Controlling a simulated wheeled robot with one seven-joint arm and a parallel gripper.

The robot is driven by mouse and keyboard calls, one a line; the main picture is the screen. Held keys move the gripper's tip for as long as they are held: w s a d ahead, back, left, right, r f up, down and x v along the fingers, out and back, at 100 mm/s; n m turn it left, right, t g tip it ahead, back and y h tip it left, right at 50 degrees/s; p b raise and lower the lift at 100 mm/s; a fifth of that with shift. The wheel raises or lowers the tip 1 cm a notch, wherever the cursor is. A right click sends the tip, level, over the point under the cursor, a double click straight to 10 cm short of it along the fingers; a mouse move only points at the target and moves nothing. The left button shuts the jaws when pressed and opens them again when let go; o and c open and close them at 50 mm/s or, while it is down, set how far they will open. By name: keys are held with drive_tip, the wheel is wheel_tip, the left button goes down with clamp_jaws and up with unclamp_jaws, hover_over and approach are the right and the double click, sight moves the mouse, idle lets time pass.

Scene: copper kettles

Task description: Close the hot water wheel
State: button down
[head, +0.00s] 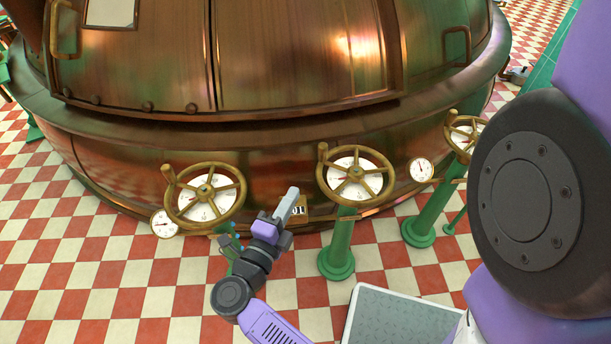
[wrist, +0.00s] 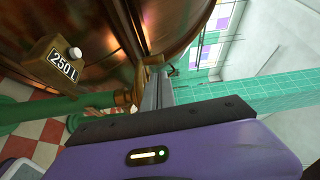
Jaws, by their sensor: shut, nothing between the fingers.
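Three brass handwheels stand on green posts before the copper kettle: a left wheel (head: 204,193), a middle wheel (head: 356,174) and a right wheel (head: 462,131). Each has a spoked rim, and the left and middle ones show a knob and a white dial behind the spokes. I cannot read which one is the hot water wheel. My gripper (head: 292,200) is shut and empty, between the left and middle wheels in the head view, apart from both rims there. In the wrist view its fingers (wrist: 157,92) reach toward a brass piece, partly hidden; contact is unclear.
The copper kettle (head: 290,60) fills the back. Small gauges (head: 421,170) sit beside the wheels. A grey plate (head: 400,318) lies at the front on the red and white tiles (head: 120,270).

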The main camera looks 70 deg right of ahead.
sight(320, 151)
drive_tip(key=shift+m, duration=0.5)
drive_tip(key=d, duration=0.4)
drive_tip(key=s+d, duration=0.1)
drive_tip(key=d, duration=0.4)
drive_tip(key=s+d+b, duration=0.1)
drive_tip(key=d, duration=0.3)
drive_tip(key=shift+d+f, duration=0.15)
drive_tip(key=shift+d, duration=0.25)
